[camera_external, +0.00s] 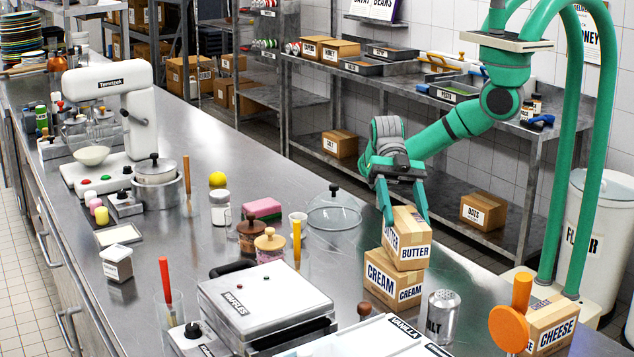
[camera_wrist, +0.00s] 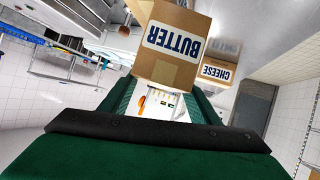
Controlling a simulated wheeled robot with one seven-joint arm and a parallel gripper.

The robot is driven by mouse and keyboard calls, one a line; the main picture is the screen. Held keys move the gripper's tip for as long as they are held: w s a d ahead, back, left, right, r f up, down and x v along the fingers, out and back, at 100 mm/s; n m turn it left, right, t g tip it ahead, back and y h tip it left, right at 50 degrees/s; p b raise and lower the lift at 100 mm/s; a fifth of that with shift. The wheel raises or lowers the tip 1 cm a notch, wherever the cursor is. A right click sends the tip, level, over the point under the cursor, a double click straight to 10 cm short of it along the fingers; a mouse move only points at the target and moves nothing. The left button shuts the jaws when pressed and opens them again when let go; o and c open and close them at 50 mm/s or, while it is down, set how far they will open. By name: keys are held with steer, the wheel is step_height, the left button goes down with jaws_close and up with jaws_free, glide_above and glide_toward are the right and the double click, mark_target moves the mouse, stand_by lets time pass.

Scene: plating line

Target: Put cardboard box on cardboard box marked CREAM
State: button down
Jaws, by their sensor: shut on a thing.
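The cardboard box marked BUTTER (camera_external: 408,248) is between the fingers of my gripper (camera_external: 405,215), which is shut on it. It also shows close up in the wrist view (camera_wrist: 172,50). The cardboard box marked CREAM (camera_external: 390,284) stands on the metal counter directly below it. The BUTTER box is over the CREAM box, turned a little relative to it, and its bottom looks in contact or very close; I cannot tell which. The top of the CREAM box is mostly hidden by the BUTTER box.
A metal shaker (camera_external: 439,318) marked SALT stands close to the right of the CREAM box. The CHEESE box (camera_external: 552,325) and an orange round-headed tool (camera_external: 508,329) are farther right. A glass dome (camera_external: 334,214) and the WAFFLES machine (camera_external: 265,300) are to the left.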

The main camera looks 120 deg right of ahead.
steer(key=c, duration=0.6)
jaws_free()
steer(key=shift+c, duration=0.2)
steer(key=shift+s+d+r, duration=0.1)
steer(key=shift+d+r, duration=0.1)
steer(key=shift+d, duration=0.05)
steer(key=v, duration=1.1)
steer(key=shift+d, duration=0.15)
steer(key=shift+r, duration=0.2)
